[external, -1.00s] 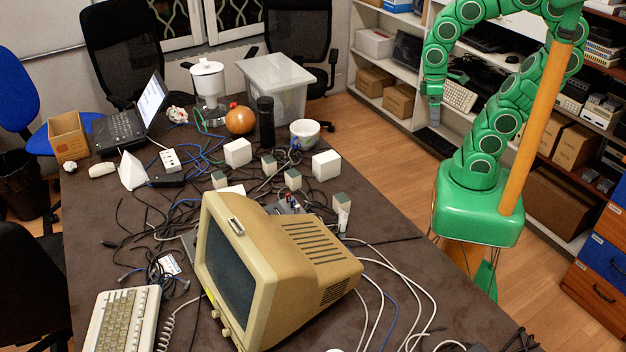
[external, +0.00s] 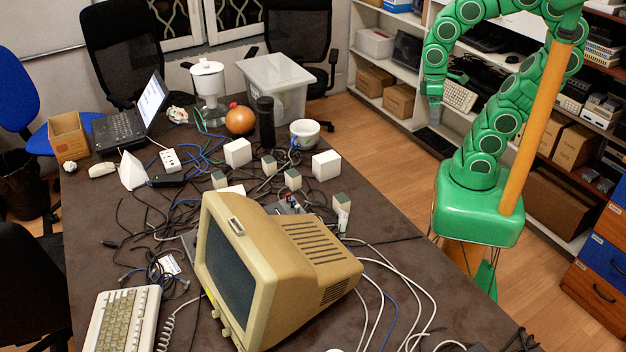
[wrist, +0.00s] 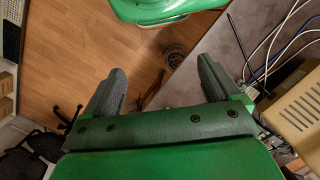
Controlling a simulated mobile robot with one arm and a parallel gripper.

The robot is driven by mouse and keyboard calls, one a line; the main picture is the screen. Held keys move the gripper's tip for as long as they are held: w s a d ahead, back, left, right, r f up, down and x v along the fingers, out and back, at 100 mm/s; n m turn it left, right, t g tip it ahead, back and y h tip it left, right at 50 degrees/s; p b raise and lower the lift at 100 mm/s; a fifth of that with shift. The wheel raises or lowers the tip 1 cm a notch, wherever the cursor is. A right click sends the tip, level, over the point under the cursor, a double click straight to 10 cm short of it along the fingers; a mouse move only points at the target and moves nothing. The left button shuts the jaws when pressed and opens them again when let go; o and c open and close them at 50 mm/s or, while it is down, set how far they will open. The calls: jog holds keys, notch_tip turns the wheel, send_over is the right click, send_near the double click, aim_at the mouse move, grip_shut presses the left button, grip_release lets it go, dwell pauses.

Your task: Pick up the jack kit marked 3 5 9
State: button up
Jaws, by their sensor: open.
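Several small boxes with grey-green tops stand among the cables on the dark table: one at the left (external: 219,180), one at the back (external: 268,165), one in the middle (external: 293,180) and one at the right (external: 342,202). They may be the jack kits; no marking is readable, so I cannot tell which is 3 5 9. My gripper (external: 434,103) hangs over the floor, right of the table and apart from the boxes. In the wrist view my gripper (wrist: 158,82) has its two fingers spread, with nothing between them. No small box is clear in that view.
White blocks (external: 326,164) stand close to the small boxes. A beige monitor (external: 270,260) stands in front of them. A bowl (external: 305,133), a black cylinder (external: 265,122) and a clear bin (external: 277,85) are behind. Tangled cables cover much of the table (external: 400,262). Shelves (external: 395,70) stand beyond my arm.

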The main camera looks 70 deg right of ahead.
jog(key=shift+w, duration=0.1)
jog(key=n+t, duration=0.2)
jog(key=n, duration=0.6)
send_over(341, 198)
jog(key=f, duration=2.1)
jog(key=shift+d+f, duration=0.2)
jog(key=shift+f, duration=0.15)
jog(key=shift+w+a+f, duration=0.15)
jog(key=shift+a+f, duration=0.15)
jog(key=shift+f, duration=4)
